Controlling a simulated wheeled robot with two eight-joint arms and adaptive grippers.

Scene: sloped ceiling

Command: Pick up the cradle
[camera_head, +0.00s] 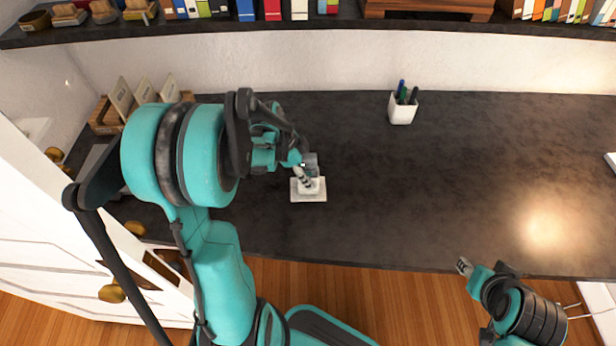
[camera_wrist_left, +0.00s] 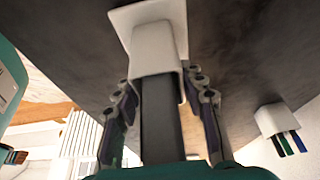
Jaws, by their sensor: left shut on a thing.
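The cradle (camera_head: 320,195) is a small white piece with a square base, at the left-middle of the dark desk. In the left wrist view the cradle (camera_wrist_left: 155,47) shows its square plate and a raised white block. My left gripper (camera_head: 308,182) reaches down from above and is shut on the cradle. Its fingers (camera_wrist_left: 160,88) lie on both sides of the block in the wrist view. I cannot tell whether the base touches the desk. My right gripper (camera_head: 465,266) is at the desk's front edge at the right, away from the cradle; its jaw state is unclear.
A white pen cup (camera_head: 402,109) stands at the back middle of the dark desk (camera_head: 480,180). A wooden holder with cards (camera_head: 108,117) is at the back left. A shelf with books (camera_head: 340,35) runs above. The desk's right half is mostly clear.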

